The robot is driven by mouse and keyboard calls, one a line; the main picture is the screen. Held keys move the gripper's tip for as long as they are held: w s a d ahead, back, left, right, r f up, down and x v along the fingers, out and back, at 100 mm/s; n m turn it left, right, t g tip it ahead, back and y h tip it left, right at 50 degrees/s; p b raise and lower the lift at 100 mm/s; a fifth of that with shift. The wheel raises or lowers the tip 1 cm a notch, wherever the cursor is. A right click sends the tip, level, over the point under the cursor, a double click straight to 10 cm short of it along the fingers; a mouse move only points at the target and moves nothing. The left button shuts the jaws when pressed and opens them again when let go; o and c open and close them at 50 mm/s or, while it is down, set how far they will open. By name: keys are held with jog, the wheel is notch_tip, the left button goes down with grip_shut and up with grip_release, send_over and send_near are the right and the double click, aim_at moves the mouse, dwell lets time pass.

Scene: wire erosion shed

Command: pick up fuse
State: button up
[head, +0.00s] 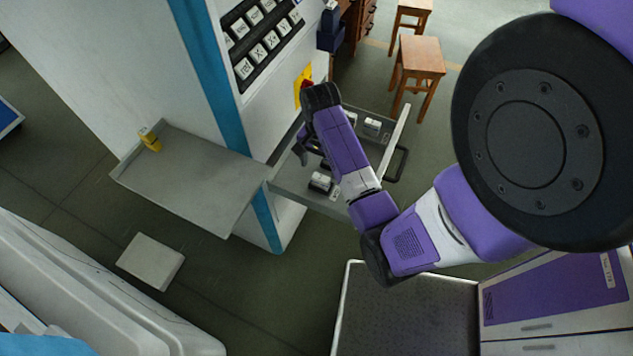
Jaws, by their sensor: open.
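An open grey drawer (285,185) juts out of the white and blue machine, with several small items in it. A small black and white block (320,181) lies near its front left part. A pale block (373,126) lies toward its right side. I cannot tell which of these, if any, is the fuse. My gripper (302,152) hangs over the drawer's left part, above and behind the black and white block. It is open. My purple forearm covers the middle of the drawer, so some contents are hidden.
A grey shelf (190,185) with a small yellow item (150,141) stands left of the drawer. The machine's key panel (262,40) rises behind. Two wooden stools (421,57) stand at back right. A white slab (150,261) lies on the floor.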

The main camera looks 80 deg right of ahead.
aim_at(321, 177)
jog(key=f, duration=0.7)
jog(key=shift+s+d+f+p, duration=0.1)
jog(key=shift+s+p, duration=0.2)
jog(key=shift+p, duration=0.1)
jog(key=c, duration=1.5)
jog(key=shift+r, duration=0.2)
